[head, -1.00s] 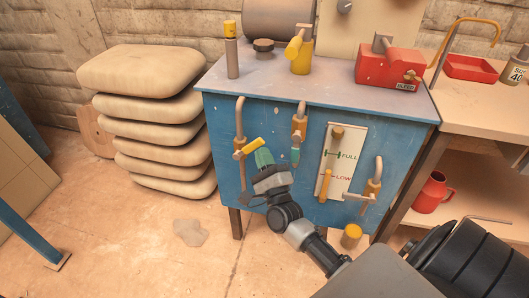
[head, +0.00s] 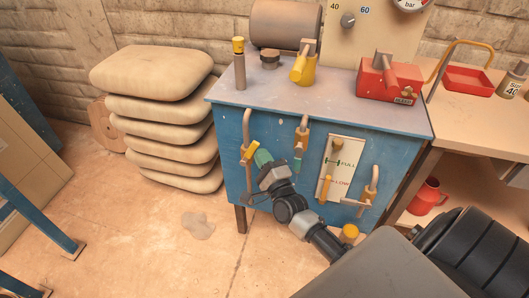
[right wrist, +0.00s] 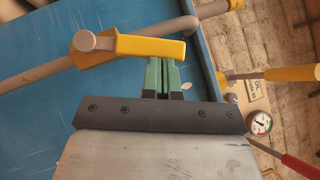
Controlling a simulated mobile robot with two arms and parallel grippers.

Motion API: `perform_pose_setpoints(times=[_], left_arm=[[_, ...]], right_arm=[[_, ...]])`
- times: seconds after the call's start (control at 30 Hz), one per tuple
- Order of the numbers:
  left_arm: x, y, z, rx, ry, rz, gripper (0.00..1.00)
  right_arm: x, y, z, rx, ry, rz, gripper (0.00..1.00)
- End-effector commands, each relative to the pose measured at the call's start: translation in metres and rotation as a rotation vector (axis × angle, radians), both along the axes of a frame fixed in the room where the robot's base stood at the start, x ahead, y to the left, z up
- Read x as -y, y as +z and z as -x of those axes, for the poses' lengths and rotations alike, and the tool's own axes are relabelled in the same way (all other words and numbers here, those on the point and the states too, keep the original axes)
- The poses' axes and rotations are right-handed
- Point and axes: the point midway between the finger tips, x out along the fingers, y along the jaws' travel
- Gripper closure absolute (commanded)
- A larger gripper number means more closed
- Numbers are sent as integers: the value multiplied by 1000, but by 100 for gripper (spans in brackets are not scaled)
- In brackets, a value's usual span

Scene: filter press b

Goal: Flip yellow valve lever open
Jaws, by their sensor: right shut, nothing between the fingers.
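The yellow valve lever (head: 250,152) sits on the left pipe on the front of the blue cabinet. In the right wrist view the lever (right wrist: 150,47) reaches right from its round grey pivot, at a slant to the grey pipe (right wrist: 35,76). My right gripper (head: 262,158) has green fingers and is beside the lever. In the wrist view its closed fingers (right wrist: 164,65) are right at the lever's edge, near its free end, with nothing between them. I cannot tell for certain whether they touch it. My left gripper is out of view.
The blue cabinet (head: 285,180) carries other valves and a level gauge (head: 342,168) to the right. A red box (head: 388,82) stands on top. Stacked sacks (head: 150,75) stand to the left. The floor in front is mostly clear.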

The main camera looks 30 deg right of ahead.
Motion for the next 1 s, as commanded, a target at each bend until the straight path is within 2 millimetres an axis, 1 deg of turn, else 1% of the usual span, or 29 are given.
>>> perform_pose_setpoints(times=[0.03, 0.1, 0.13, 0.2, 0.47, 0.8, 1.0], left_arm=[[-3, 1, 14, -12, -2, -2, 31], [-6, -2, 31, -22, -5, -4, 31], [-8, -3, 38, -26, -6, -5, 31], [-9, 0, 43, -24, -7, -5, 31], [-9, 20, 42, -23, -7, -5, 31], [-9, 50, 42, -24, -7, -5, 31], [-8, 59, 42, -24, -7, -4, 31]], right_arm=[[-1, 6, -1, -12, 0, 10, 100], [-2, 7, -2, -28, 0, 23, 100], [-2, 7, -2, -34, 0, 29, 100], [-3, 8, -3, -51, 0, 43, 100], [-6, 14, -8, -115, -1, 98, 100], [-15, 23, -17, -241, -1, 203, 100], [-19, 23, -22, -242, 0, 207, 100]])
